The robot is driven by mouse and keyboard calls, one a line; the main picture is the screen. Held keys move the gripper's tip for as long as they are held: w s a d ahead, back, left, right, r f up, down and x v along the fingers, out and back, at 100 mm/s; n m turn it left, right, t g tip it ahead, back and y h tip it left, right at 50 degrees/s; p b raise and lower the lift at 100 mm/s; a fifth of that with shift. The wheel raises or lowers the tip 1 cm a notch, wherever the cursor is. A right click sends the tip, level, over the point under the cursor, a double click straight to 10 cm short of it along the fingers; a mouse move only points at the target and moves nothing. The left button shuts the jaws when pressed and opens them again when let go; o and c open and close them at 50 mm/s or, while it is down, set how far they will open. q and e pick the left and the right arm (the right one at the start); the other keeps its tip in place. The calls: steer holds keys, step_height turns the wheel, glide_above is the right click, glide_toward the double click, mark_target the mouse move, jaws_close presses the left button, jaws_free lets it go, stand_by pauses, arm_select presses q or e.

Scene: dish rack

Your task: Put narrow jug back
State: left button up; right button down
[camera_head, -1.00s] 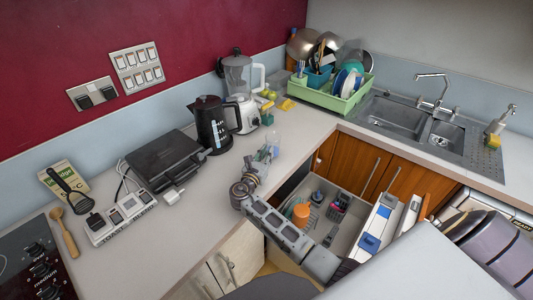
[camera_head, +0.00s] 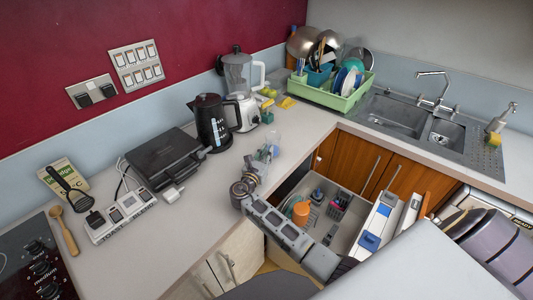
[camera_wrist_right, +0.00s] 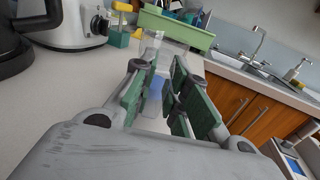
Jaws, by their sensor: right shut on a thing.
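The narrow jug (camera_head: 273,139) is clear and see-through, so its outline is faint. It is upright near the counter's front edge, left of the open drawer. My right gripper (camera_head: 263,158) reaches it from the front. In the right wrist view the green-padded fingers (camera_wrist_right: 160,88) stand on both sides of the clear jug (camera_wrist_right: 152,48) and are shut on it. I cannot tell whether the jug's base touches the counter. My left gripper is not in view.
A green dish rack (camera_head: 322,96) full of dishes stands in the back corner, left of the sink (camera_head: 400,115). A blender (camera_head: 238,80), a black kettle (camera_head: 211,125) and a sandwich press (camera_head: 162,155) line the wall. An open drawer (camera_head: 345,240) lies right of my arm.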

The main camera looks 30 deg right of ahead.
steer(key=shift+f, duration=0.15)
steer(key=c, duration=1.3)
jaws_free()
steer(key=shift+c, duration=0.6)
steer(key=c, duration=0.3)
steer(key=shift+s+a, duration=0.15)
steer(key=shift+a, duration=0.05)
steer(key=shift+s+a, duration=0.4)
steer(key=shift+s+a+p, duration=0.15)
steer(key=shift+a+p, duration=0.1)
steer(key=shift+p, duration=0.15)
